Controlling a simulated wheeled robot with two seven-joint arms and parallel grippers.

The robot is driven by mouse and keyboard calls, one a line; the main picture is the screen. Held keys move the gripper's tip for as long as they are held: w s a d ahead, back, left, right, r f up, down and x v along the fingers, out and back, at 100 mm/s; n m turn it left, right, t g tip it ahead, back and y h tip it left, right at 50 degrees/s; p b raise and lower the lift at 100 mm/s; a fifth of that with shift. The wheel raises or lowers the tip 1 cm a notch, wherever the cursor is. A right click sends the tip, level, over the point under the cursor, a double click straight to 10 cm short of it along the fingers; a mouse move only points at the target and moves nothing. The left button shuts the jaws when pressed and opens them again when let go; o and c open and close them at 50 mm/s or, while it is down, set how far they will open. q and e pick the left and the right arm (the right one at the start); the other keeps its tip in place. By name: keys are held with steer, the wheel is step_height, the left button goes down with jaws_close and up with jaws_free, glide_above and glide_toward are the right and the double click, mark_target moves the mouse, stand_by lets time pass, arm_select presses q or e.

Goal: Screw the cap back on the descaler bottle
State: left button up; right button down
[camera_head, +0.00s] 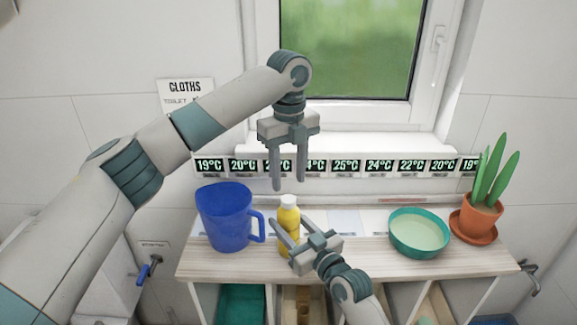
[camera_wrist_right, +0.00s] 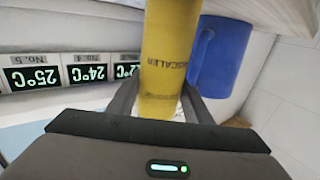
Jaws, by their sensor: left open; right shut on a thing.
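The yellow descaler bottle (camera_head: 289,219) stands upright on the wooden cart top, with a white cap (camera_head: 289,200) at its top. I cannot tell whether the cap is screwed tight. My right gripper (camera_head: 284,244) is shut around the bottle's body from the front right. In the right wrist view the bottle (camera_wrist_right: 168,55), with dark lettering, sits between its fingers; the cap is out of that view. My left gripper (camera_head: 288,186) is open and empty, pointing down just above the cap, apart from it.
A blue jug (camera_head: 225,218) stands close left of the bottle, its handle towards it. A teal bowl (camera_head: 418,234) and a potted plant (camera_head: 474,222) stand to the right. A row of temperature displays (camera_head: 345,166) lines the back below the window.

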mark_target(288, 198)
arm_select(q)
steer(key=n, duration=0.6)
steer(key=shift+r, duration=0.35)
steer(key=n, duration=0.4)
steer(key=shift+r, duration=0.25)
steer(key=n, duration=0.6)
steer(key=shift+r, duration=0.3)
steer(key=n, duration=0.4)
steer(key=shift+r+n, duration=0.25)
steer(key=shift+n, duration=0.15)
steer(key=shift+s, duration=0.1)
steer(key=shift+f, duration=4)
steer(key=shift+c, duration=0.7)
